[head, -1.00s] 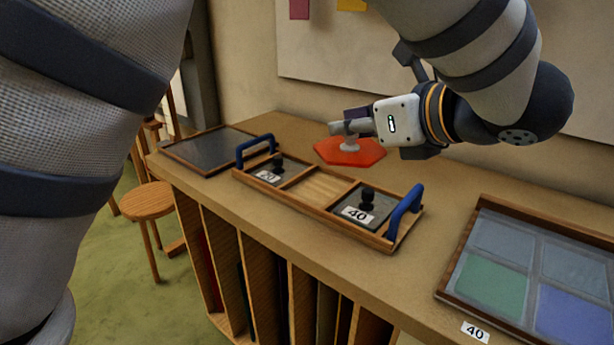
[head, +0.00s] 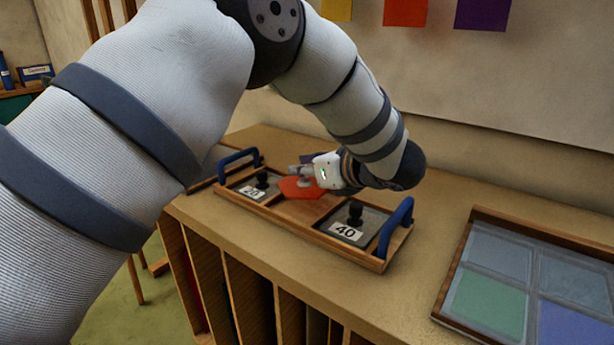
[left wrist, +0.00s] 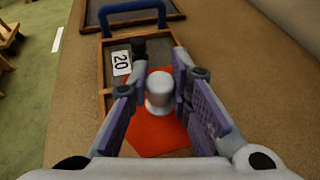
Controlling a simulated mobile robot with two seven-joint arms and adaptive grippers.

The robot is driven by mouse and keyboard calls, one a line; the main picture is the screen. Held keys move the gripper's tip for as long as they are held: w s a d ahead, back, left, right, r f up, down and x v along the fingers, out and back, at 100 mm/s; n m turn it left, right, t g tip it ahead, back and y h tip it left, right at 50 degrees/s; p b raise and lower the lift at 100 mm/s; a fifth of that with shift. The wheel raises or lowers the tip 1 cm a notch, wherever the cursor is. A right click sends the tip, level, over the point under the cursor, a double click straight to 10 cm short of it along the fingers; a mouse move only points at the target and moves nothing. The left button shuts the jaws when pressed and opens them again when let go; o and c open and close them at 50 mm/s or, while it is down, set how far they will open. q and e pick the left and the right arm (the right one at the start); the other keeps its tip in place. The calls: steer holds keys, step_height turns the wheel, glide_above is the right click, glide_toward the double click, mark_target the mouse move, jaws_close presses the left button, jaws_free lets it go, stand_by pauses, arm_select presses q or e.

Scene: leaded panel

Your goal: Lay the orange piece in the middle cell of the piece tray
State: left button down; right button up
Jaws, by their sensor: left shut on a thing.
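The orange piece (head: 297,188) is a flat, many-sided plate with a pale knob (left wrist: 160,88) on top. My left gripper (head: 304,175) is shut on that knob, and its fingers flank it in the left wrist view (left wrist: 160,80). The piece tray (head: 288,226) is wooden with blue handles. In the head view the piece overlaps the back part of the middle cell (head: 305,211), whose bare wood shows in front. I cannot tell whether it touches the tray. The outer cells hold dark knobbed plates, marked 20 (head: 250,192) and 40 (head: 346,231). My right gripper is out of view.
A framed glass panel (head: 535,283) lies at the right of the bench (head: 436,235). A dark framed board (left wrist: 135,12) lies beyond the 20 end of the tray. Bare bench lies between the tray and the glass panel.

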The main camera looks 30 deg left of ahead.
arm_select(q)
steer(key=shift+f, duration=0.75)
steer(key=shift+f, duration=0.55)
steer(key=c, duration=1.5)
jaws_free()
steer(key=shift+d, duration=0.1)
steer(key=shift+o, duration=0.2)
